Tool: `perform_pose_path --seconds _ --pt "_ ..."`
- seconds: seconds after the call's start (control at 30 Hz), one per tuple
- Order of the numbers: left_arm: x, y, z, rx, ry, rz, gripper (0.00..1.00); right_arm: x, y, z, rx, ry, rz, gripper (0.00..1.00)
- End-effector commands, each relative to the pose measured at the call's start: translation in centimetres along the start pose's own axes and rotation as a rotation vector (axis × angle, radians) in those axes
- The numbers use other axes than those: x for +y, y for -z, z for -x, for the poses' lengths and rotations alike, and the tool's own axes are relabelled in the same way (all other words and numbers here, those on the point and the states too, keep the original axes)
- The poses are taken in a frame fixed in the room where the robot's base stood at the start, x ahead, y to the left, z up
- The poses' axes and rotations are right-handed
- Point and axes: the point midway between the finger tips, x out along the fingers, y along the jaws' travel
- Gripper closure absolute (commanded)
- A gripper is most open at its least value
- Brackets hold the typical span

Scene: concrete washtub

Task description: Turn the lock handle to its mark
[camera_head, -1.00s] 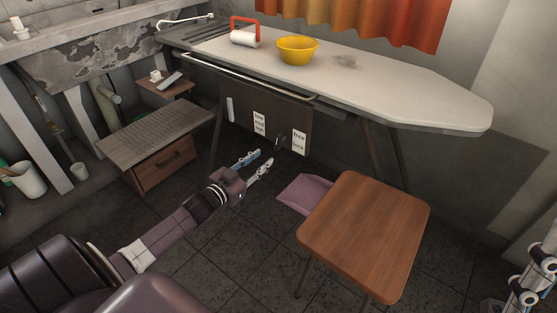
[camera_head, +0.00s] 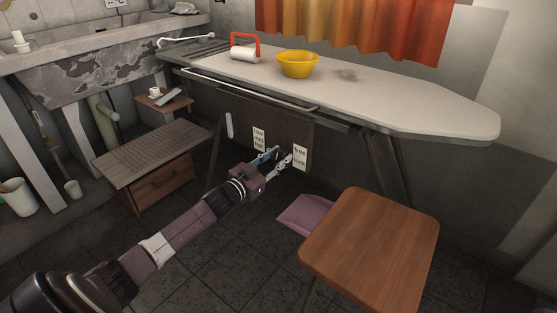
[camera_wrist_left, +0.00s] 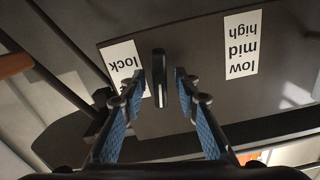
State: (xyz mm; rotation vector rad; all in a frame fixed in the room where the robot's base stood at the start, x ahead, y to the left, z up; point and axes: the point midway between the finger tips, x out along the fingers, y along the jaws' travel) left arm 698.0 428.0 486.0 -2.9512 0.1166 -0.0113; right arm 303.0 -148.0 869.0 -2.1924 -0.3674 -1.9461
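The lock handle (camera_wrist_left: 159,92) is a dark upright bar on the dark panel (camera_wrist_left: 205,75) under the ironing board. In the left wrist view it stands between the two fingers of my left gripper (camera_wrist_left: 159,76), with a gap on each side. A white label reading "lock" (camera_wrist_left: 124,64), upside down in this view, is left of the handle; the finger covers part of it. In the head view my left gripper (camera_head: 279,157) reaches the panel beside the free/lock label (camera_head: 299,158), and hides the handle there. My right gripper is not in view.
The low/mid/high label (camera_head: 259,139) is on the same panel. A yellow bowl (camera_head: 298,65) and a red-handled roller (camera_head: 245,50) sit on the ironing board (camera_head: 420,105). A wooden stool (camera_head: 370,250) stands close on the right. A slatted cabinet (camera_head: 150,150) is at left.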

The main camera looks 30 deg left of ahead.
Motion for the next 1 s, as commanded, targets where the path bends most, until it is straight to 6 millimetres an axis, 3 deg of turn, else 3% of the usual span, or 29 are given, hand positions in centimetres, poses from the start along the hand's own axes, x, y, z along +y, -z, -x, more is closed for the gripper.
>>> perform_pose_path --seconds 0.27,0.53,1.0 --pt "-0.03 -0.01 -0.09 -0.001 0.0 0.0 0.71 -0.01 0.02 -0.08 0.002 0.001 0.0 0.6" --pt "-0.03 -0.01 -0.08 -0.001 0.0 0.0 1.0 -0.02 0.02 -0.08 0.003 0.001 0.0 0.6" --pt "0.0 0.1 -0.07 -0.001 0.001 -0.059 1.0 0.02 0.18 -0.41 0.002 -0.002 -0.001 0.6"
